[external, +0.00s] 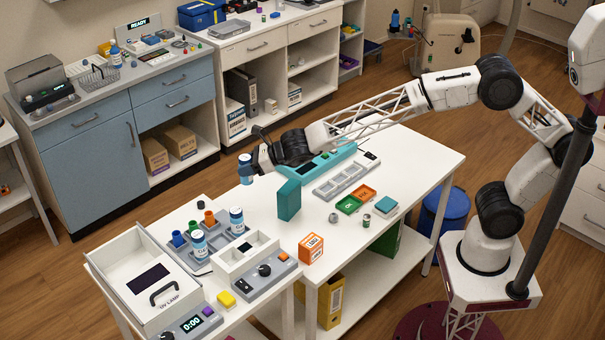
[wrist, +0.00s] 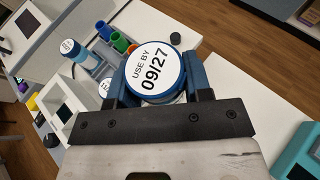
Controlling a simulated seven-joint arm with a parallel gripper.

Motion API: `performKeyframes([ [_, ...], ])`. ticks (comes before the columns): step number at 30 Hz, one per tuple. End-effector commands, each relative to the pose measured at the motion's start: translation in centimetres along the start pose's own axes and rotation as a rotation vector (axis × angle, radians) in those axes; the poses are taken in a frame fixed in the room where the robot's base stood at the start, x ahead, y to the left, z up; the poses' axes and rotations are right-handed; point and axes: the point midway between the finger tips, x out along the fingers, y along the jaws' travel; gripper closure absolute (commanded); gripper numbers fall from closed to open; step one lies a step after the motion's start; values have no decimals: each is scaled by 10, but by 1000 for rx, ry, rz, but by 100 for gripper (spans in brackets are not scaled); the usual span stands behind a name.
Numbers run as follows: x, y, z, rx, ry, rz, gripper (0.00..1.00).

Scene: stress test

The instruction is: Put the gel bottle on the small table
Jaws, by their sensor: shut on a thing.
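My gripper (external: 256,160) is shut on a bottle (external: 245,172) with a blue cap, held upright above the work table. In the wrist view the cap (wrist: 155,72) faces the camera between the two fingers and reads "USE BY 09/27". Its side label is too small to read, so I cannot confirm it is the gel bottle. Two similar blue-capped bottles stand at a grey rack, one at the left (external: 199,244) and one at the right (external: 236,220). A smaller white table (external: 118,298) at the front left adjoins the long work table (external: 425,160); I cannot tell if it is the small table meant.
A white UV lamp box (external: 125,250) fills much of the front left. A teal block (external: 289,200) stands upright near the held bottle, beside a grey tray (external: 345,180). An orange box (external: 311,249) is nearer the front edge. Bare tabletop lies around the orange box.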

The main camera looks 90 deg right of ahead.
Motion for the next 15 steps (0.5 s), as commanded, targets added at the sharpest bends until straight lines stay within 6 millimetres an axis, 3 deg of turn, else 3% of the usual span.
performKeyframes([
  [6, -1, 28, 5, 1, -3, -2, 85],
  [15, -3, 54, 8, 2, -1, -6, 85],
])
